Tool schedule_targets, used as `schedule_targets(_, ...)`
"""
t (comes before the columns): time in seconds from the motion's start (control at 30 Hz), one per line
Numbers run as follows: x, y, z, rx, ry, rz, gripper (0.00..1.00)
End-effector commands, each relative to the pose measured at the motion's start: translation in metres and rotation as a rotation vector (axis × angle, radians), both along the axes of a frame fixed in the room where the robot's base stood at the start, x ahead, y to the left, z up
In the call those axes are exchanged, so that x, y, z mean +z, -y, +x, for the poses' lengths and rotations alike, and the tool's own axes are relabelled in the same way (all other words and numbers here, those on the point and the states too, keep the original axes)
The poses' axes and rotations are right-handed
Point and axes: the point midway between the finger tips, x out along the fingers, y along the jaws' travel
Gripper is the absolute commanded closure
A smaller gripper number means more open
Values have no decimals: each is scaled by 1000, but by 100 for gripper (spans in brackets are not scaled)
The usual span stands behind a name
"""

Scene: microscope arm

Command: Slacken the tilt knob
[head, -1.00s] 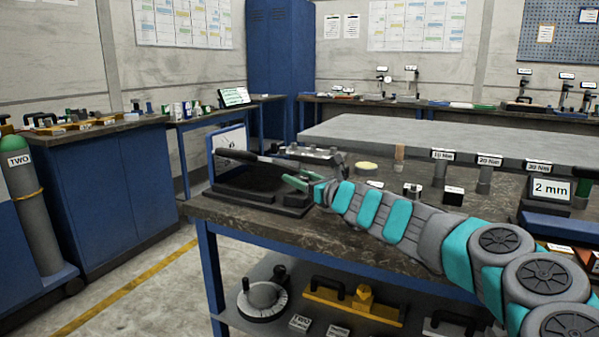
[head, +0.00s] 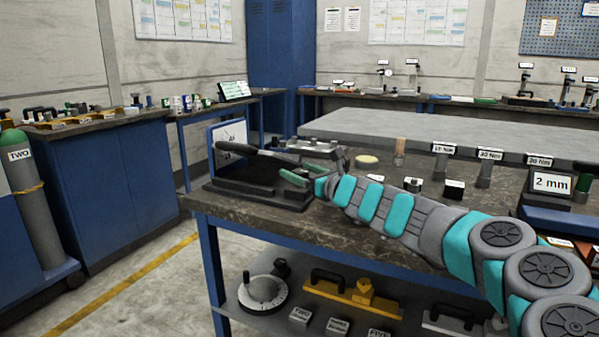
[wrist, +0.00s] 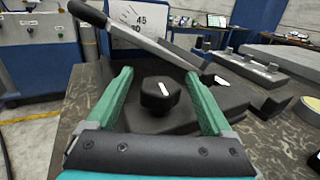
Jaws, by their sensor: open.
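The tilt knob (wrist: 158,96) is a black faceted knob with a white mark on top, on the dark base (wrist: 235,95) of the microscope arm stand. My gripper (wrist: 159,78) is open, its two green fingers on either side of the knob in the wrist view, with visible gaps. Whether the fingers are level with the knob I cannot tell. A dark tilted arm (wrist: 140,38) runs behind the knob, before a white angle plate (wrist: 128,14) marked 45 and 30. In the head view my gripper (head: 307,178) is at the stand's right side; the knob is not discernible there.
The stand is at the left end of a dark worktop (head: 390,225). A metal block with studs (wrist: 255,70) lies just behind it. Labelled posts (head: 486,172) and a 2 mm display (head: 552,184) stand farther right. A thick grey slab (head: 430,132) lies behind.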

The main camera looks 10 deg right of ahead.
Motion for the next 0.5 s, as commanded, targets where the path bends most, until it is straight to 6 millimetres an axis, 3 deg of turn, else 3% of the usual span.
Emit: schedule_targets(0.5,0,30,-51,-3,2,0,15)
